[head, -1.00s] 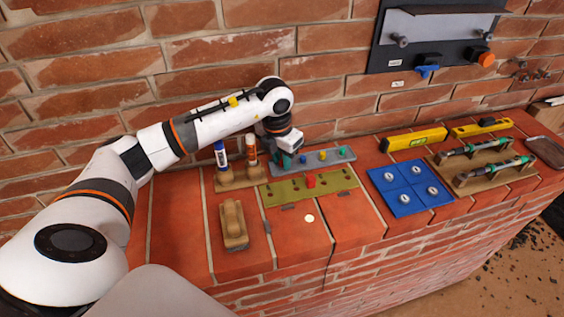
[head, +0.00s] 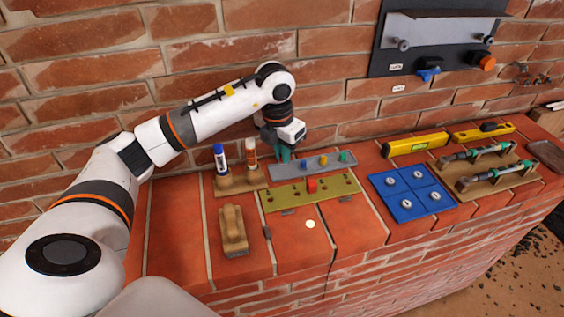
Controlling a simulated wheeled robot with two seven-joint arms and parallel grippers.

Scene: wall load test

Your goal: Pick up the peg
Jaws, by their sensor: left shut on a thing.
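My left gripper (head: 284,155) is above the left end of the grey peg plate (head: 333,168), near the wall. Its teal fingers are shut on a peg, which is mostly hidden between them, so I cannot tell its colour. A blue peg (head: 304,165), a yellow peg (head: 323,160) and a green peg (head: 344,156) stand upright in the grey plate. A red peg (head: 311,185) stands in the olive plate with holes (head: 285,199) in front of it. My right gripper is out of view.
A wooden holder with glue-like tubes (head: 240,184) stands left of the plates. A wooden block (head: 233,231) lies in front. A blue panel (head: 410,189), yellow levels (head: 415,144) and a wooden rack (head: 487,170) are to the right.

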